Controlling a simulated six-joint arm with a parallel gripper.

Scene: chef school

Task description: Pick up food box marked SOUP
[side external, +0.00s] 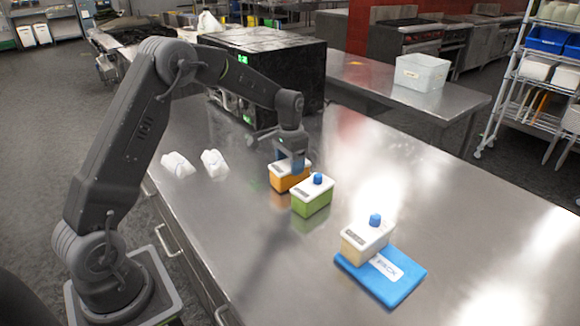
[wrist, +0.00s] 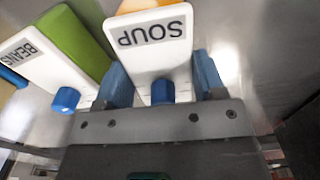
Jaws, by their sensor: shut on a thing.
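The food box marked SOUP (wrist: 152,45) has a white lid with a dark label, a blue knob and an orange body. In the side external view the orange box (side external: 283,180) is on the steel table or just above it; I cannot tell which. My gripper (side external: 291,160) comes down on it from above. In the wrist view my gripper (wrist: 162,82) has its two blue fingers on either side of the SOUP box, near its blue knob, shut on it. The SOUP label reads upside down there.
A green box (side external: 312,197) marked BEANS (wrist: 25,55) stands close beside the SOUP box. A cream box (side external: 366,240) sits on a blue mat (side external: 408,281) marked PACK. Two white objects (side external: 178,165) lie on the left. The table's right side (side external: 450,215) is clear.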

